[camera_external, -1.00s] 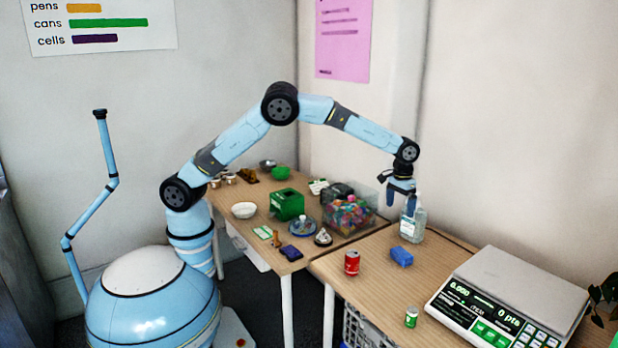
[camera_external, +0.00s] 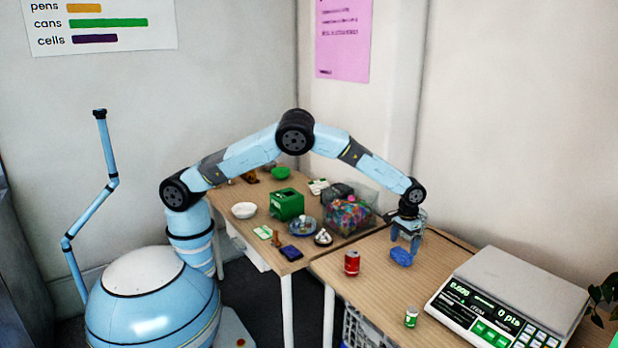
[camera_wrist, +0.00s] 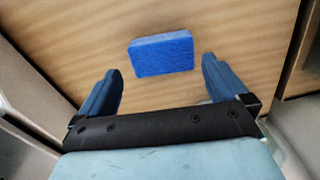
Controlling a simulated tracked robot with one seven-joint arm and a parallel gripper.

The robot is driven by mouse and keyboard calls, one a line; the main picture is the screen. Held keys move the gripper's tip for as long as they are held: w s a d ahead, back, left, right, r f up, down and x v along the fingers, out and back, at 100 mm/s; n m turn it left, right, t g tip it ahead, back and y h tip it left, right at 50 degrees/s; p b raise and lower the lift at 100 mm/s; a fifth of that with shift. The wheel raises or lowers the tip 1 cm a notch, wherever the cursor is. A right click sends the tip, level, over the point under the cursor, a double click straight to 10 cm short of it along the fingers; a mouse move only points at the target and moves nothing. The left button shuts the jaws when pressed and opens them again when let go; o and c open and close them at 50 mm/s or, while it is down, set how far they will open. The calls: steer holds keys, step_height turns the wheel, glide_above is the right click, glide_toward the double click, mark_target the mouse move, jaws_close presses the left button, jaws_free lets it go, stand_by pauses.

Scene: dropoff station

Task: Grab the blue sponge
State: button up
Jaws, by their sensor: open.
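The blue sponge (camera_external: 401,257) lies flat on the right-hand wooden table. In the wrist view the sponge (camera_wrist: 161,53) is a blue rectangle, slightly tilted, just beyond the fingertips and between their lines. My gripper (camera_external: 405,243) points down above and just behind the sponge. In the wrist view my gripper (camera_wrist: 160,77) is open, with one blue finger on each side and nothing between them. I see no contact between the fingers and the sponge.
A scale (camera_external: 510,295) fills the table's right side. A clear box of colourful items (camera_external: 349,216) stands behind left. A bottle is mostly hidden behind my gripper.

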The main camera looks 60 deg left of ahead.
mark_target(402, 252)
steer(key=shift+a+f, duration=0.15)
steer(key=shift+f, duration=2.5)
steer(key=c, duration=0.6)
steer(key=shift+w+r, duration=0.1)
steer(key=shift+r, duration=0.05)
steer(key=shift+c, duration=0.2)
